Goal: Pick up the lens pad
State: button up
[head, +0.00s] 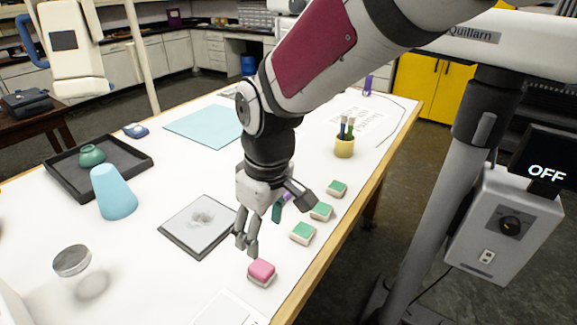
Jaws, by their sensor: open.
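A row of small pads with white bases lies along the right side of the white table (160,225). The nearest is a pink-topped pad (262,271), and beyond it are three green-topped pads, at the near (302,233), middle (321,211) and far (337,189) places. No label shows which one is the lens pad. My gripper (277,220) points down above the table with its fingers spread, open and empty. In the picture it is up and left of the pink pad and left of the green pads. A small dark and purple item behind the fingers is partly hidden.
A framed grey plate (198,225) with a smudge lies left of my gripper. Farther left are a blue cone (113,190), a black tray (70,180) with a green pot, and a round clear disc (72,260).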

aim_at(261, 266)
jog(key=f, duration=0.4)
jog(key=a+f, duration=0.1)
jog(key=f, duration=0.4)
jog(key=w+f+p, duration=0.1)
jog(key=f, duration=0.4)
jog(key=shift+a, duration=0.15)
jog(key=c, duration=1.2)
jog(key=shift+c, duration=0.2)
jog(key=shift+r, duration=0.1)
